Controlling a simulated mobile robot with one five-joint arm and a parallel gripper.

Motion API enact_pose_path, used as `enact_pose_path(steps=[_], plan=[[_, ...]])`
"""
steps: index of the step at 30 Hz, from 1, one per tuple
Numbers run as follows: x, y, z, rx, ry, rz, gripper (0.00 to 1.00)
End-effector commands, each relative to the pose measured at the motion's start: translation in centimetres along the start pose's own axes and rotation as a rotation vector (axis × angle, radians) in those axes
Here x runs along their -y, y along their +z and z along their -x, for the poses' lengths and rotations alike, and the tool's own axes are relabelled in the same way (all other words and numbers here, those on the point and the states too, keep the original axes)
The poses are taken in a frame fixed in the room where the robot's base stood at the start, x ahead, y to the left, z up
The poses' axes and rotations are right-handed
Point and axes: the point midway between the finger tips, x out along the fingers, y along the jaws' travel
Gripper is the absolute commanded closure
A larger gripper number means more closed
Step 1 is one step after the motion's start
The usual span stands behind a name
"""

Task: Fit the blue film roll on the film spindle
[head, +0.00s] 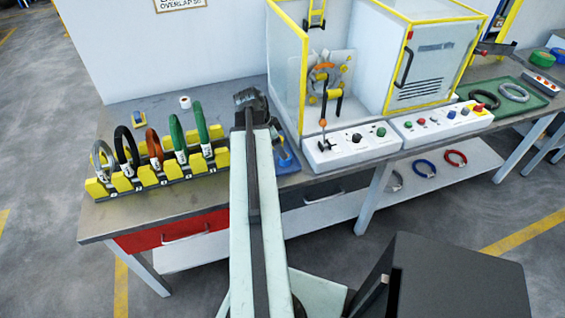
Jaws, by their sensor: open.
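My gripper (251,100) is at the end of my outstretched arm, above the bench; it is dark and open, with nothing visible in it. I cannot clearly identify the blue film roll. A blue object (287,163) lies on the bench just right of my arm, partly hidden by it. A small blue and yellow item (139,118) stands at the back left of the bench.
A yellow rack (97,188) holds several upright coils left of my arm. A white roll (185,102) stands behind it. White control boxes (348,146) line the bench front. A green tray (535,98) with coils is at right. More coils (425,168) lie on the lower shelf.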

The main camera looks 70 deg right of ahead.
Motion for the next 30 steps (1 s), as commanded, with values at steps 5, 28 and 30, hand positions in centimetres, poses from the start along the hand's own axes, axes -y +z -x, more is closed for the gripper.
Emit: enact_pose_path(steps=[5,28,30], plan=[[-0.1,0.5,-1.3,0.000,-0.002,0.004,0.43],[-0.2,0.6,-4.8,0.000,-0.003,0.007,0.97],[-0.2,0.6,-4.8,0.000,-0.003,0.007,0.97]])
